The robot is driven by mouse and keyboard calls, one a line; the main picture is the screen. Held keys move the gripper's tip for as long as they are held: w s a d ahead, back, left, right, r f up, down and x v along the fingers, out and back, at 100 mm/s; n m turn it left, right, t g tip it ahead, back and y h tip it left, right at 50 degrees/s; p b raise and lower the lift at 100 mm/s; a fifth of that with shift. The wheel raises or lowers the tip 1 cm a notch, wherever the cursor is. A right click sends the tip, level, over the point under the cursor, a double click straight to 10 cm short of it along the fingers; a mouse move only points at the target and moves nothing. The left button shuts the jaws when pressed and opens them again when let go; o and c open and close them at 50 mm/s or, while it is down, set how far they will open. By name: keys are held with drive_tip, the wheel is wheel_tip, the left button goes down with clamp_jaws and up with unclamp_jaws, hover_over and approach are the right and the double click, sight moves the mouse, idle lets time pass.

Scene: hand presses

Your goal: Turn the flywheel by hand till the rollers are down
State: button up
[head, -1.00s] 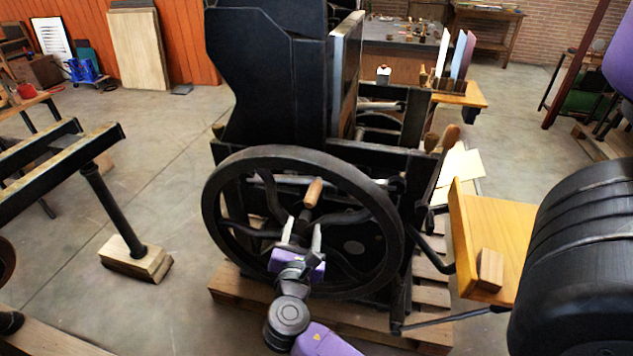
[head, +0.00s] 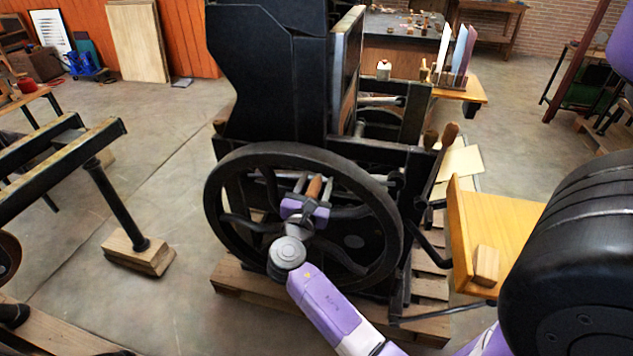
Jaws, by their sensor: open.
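The black flywheel (head: 224,240) stands upright on the near side of the black press (head: 265,80), with curved spokes. A wooden crank handle (head: 314,187) sticks out in the wheel's upper middle. My gripper (head: 313,184) is open at the handle, with one finger on each side of it. I cannot tell whether the fingers touch it. My purple gripper body covers the handle's lower end and part of the spokes. I cannot make out the rollers clearly; the press body hides much of the mechanism behind the wheel.
The press stands on a wooden pallet (head: 232,280). A wooden feed board (head: 500,225) with a small block (head: 486,265) juts out at the right. A black lever with a wooden grip (head: 449,136) rises beside the wheel. Another black frame (head: 60,150) stands left; floor between is clear.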

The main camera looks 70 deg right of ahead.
clamp_jaws()
idle(1.4)
